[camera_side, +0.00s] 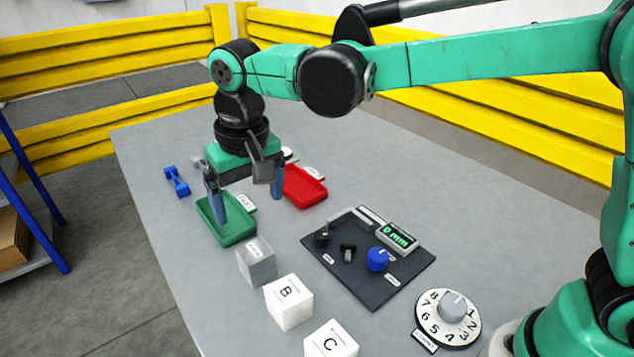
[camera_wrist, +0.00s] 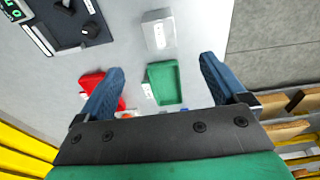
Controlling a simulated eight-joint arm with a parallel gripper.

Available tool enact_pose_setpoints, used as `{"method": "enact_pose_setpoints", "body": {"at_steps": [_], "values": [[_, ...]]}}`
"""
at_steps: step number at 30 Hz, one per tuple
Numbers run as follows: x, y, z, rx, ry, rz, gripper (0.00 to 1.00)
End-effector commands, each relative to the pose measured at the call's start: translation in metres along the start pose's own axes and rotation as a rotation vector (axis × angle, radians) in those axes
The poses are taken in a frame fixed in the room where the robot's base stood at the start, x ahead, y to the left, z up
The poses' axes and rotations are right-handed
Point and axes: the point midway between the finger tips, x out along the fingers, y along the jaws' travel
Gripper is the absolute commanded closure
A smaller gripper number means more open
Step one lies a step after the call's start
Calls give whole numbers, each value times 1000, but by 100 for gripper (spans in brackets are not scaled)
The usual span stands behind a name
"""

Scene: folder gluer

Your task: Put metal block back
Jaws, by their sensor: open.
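The metal block (camera_side: 257,262) is a plain grey cube with a small label. It sits on the table in line with two white cubes, just in front of the green tray (camera_side: 236,228). In the wrist view the metal block (camera_wrist: 158,33) lies beyond the fingertips, past the green tray (camera_wrist: 164,84). My gripper (camera_side: 249,209) is open and empty, its two blue fingers apart and pointing down over the tray area. In the wrist view my gripper (camera_wrist: 162,65) has nothing between its fingers. The green tray looks empty.
White cubes B (camera_side: 289,302) and C (camera_side: 331,340) stand nearer the camera. A red tray (camera_side: 304,187) lies beside the green one. A dark control panel (camera_side: 350,278) with knobs and display, and a numbered dial (camera_side: 437,322), are to the right. A blue part (camera_side: 177,182) lies at left.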

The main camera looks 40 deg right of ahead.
Motion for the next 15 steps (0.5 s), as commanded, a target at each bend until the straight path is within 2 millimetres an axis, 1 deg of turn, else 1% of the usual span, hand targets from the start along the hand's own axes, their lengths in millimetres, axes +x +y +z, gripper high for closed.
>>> {"method": "enact_pose_setpoints", "body": {"at_steps": [2, 5, 8, 10, 12, 15], "values": [[-6, 3, 1, 1, 4, -2, 8], [-13, 17, 3, 4, 30, -15, 8], [-22, 45, 11, 7, 89, -36, 8], [-28, 69, 21, 9, 146, -49, 8], [-30, 93, 34, 10, 211, -56, 8], [-29, 122, 54, 10, 302, -55, 8]]}}
